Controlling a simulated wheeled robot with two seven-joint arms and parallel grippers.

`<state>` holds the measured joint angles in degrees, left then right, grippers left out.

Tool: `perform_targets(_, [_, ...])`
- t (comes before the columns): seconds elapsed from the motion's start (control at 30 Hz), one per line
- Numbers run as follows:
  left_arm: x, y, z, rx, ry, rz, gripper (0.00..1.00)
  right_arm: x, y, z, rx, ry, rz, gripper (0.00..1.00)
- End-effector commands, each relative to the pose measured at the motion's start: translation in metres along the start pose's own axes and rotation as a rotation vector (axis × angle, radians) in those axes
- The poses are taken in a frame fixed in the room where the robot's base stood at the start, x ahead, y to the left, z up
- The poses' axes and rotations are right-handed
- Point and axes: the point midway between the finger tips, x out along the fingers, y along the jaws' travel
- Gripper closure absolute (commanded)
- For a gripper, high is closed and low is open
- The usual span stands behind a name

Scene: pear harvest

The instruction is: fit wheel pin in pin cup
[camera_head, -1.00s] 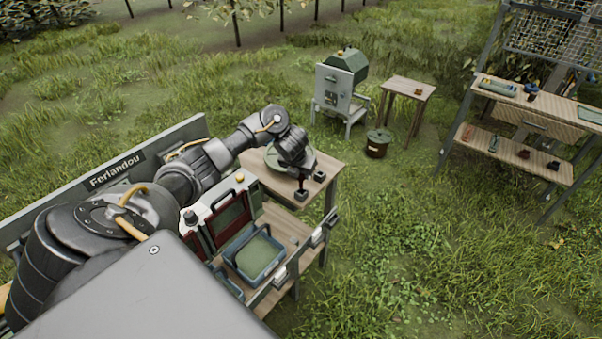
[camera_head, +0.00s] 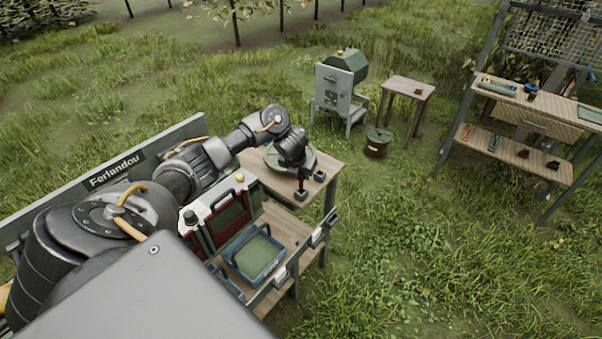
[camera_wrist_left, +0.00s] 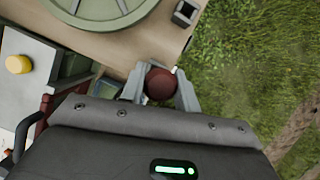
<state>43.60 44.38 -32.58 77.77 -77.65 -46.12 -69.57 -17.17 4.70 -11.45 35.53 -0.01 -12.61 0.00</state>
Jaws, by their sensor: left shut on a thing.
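My left gripper (camera_wrist_left: 160,88) is shut on the wheel pin (camera_wrist_left: 160,84), whose dark red round top shows between the fingers in the left wrist view. In the head view the pin (camera_head: 302,184) hangs below the gripper (camera_head: 301,175), over a small dark cup (camera_head: 300,196) near the table's front corner. I cannot tell whether the pin's lower end is inside that cup. A second cup (camera_head: 319,176) stands beside it and shows empty in the left wrist view (camera_wrist_left: 186,13). The cup under the pin is hidden in the wrist view. My right gripper is not in view.
A green round wheel (camera_head: 272,157) lies on the wooden table (camera_head: 330,163), close behind the gripper. A red and grey box (camera_head: 226,218) and a blue tray (camera_head: 236,265) stand to the near left. Grass lies open to the right.

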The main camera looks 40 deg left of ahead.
Motion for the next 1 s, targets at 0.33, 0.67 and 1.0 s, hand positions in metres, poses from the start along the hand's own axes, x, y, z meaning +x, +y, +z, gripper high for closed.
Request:
perform_targets(0.33, [0.004, 0.0, -0.002, 0.0, 0.0, 0.0, 0.93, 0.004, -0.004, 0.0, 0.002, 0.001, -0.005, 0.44])
perform_targets(0.67, [0.014, 0.0, -0.006, 0.0, 0.0, 0.001, 0.93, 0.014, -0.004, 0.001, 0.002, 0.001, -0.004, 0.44])
perform_targets(1.0, [0.018, 0.0, -0.007, 0.0, -0.001, 0.001, 0.93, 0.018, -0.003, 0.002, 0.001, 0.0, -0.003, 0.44])
